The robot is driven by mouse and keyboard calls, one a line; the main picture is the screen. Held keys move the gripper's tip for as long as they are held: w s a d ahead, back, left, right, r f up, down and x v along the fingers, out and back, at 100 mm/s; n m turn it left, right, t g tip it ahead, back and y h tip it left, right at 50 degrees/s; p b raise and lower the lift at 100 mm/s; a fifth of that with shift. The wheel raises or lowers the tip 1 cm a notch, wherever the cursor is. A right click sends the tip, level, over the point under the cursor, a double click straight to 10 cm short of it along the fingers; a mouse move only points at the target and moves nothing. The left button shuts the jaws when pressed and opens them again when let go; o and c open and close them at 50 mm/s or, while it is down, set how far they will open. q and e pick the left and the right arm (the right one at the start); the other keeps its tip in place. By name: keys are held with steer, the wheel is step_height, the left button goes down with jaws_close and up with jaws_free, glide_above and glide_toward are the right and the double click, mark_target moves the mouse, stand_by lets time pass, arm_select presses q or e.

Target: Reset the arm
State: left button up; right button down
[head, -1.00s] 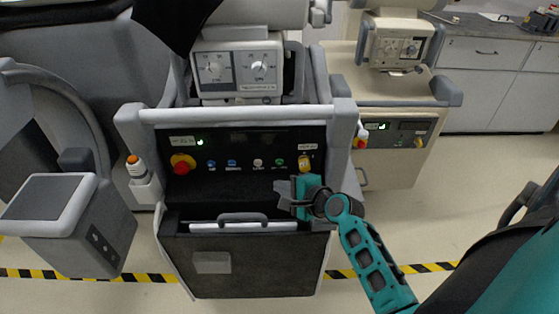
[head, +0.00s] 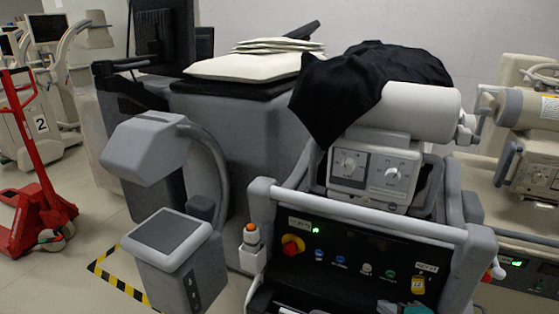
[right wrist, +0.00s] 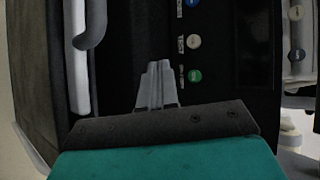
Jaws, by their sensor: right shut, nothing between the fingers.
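My right gripper (right wrist: 157,72) shows in the right wrist view, its grey fingers together with nothing between them. It is in front of the dark front of the grey cart (head: 263,203), between the light handle bar (right wrist: 78,55) and the panel's row of buttons (right wrist: 193,41). I cannot tell whether the fingers touch the cart. In the head view only a small teal part of my right arm shows at the bottom edge, below the control panel (head: 350,250). My left gripper is not in view.
A grey C-shaped arm unit (head: 165,240) stands left of the cart. A black cloth (head: 365,85) drapes over the white cylinder (head: 420,108) on top. A red pallet jack (head: 35,190) stands far left. Beige equipment (head: 530,150) is at right. Floor shows at lower left.

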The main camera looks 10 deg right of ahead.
steer(key=s+a+f+n+g, duration=0.1)
steer(key=s+a+n, duration=0.4)
steer(key=n, duration=0.5)
steer(key=s+a+f+n, duration=0.4)
steer(key=s+a+n, duration=0.2)
steer(key=s+n, duration=0.3)
steer(key=shift+s+a+n+g, duration=0.2)
steer(key=shift+s+n+g, duration=0.2)
steer(key=shift+n, duration=0.8)
